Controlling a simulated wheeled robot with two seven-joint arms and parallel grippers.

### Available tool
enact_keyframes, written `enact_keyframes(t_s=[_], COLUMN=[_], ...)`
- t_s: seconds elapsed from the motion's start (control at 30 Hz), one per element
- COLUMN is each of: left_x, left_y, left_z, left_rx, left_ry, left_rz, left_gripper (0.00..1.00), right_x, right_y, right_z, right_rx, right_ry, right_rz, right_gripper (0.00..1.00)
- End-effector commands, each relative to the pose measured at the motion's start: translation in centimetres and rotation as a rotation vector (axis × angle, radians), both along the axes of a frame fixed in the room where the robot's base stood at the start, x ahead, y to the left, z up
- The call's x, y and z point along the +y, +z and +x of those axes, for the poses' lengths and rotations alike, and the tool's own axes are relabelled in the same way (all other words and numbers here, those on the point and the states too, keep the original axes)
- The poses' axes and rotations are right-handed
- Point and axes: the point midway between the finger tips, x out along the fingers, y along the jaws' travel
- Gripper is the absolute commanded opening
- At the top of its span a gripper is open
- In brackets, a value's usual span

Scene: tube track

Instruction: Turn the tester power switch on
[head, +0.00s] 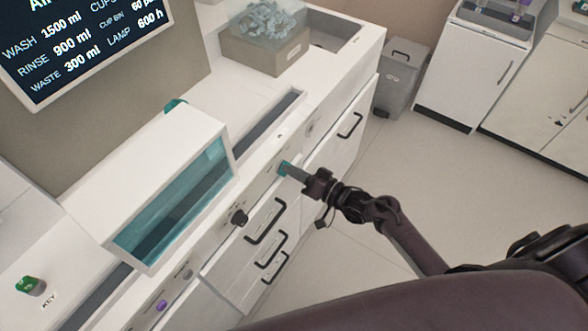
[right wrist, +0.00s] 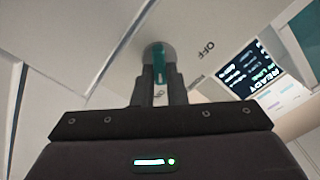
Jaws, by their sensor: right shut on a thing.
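The power switch shows as a teal handle (head: 284,167) on the front panel of the white machine, above the drawers. In the right wrist view it is a teal lever (right wrist: 158,60) on a round grey base, with the word OFF (right wrist: 205,50) printed to its upper right. A small mark between my fingers is partly hidden and too small to read surely. My right gripper (head: 293,172) reaches the panel from the right and is shut on the lever, one finger on each side of it in the right wrist view (right wrist: 158,80). My left gripper is out of view.
A black knob (head: 239,217) and a purple button (head: 162,305) sit on the same panel. Black drawer handles (head: 265,222) stick out below. A teal-windowed cover (head: 175,205) stands above. A lit screen reads READY (right wrist: 255,72). The floor (head: 450,180) beyond is clear.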

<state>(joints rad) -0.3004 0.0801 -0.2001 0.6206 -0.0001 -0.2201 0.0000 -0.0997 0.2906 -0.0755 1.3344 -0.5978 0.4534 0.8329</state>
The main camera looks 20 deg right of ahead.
Motion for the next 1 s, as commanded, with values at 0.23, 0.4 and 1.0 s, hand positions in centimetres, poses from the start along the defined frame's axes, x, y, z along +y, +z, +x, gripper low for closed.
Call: enact_keyframes(t_s=[0.23, 0.4, 1.0], left_x=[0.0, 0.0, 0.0], left_y=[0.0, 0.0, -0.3], left_z=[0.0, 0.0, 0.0], left_rx=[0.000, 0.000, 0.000], left_ry=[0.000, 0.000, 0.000], left_rz=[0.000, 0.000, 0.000], left_gripper=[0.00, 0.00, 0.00], right_x=[0.0, 0.0, -1.1], right_y=[0.0, 0.0, -0.3], right_z=[0.0, 0.0, -1.5], right_rx=[0.005, 0.005, 0.006], right_ry=[0.001, 0.001, -0.001], right_rz=[0.006, 0.005, 0.002], right_gripper=[0.00, 0.14, 0.34])
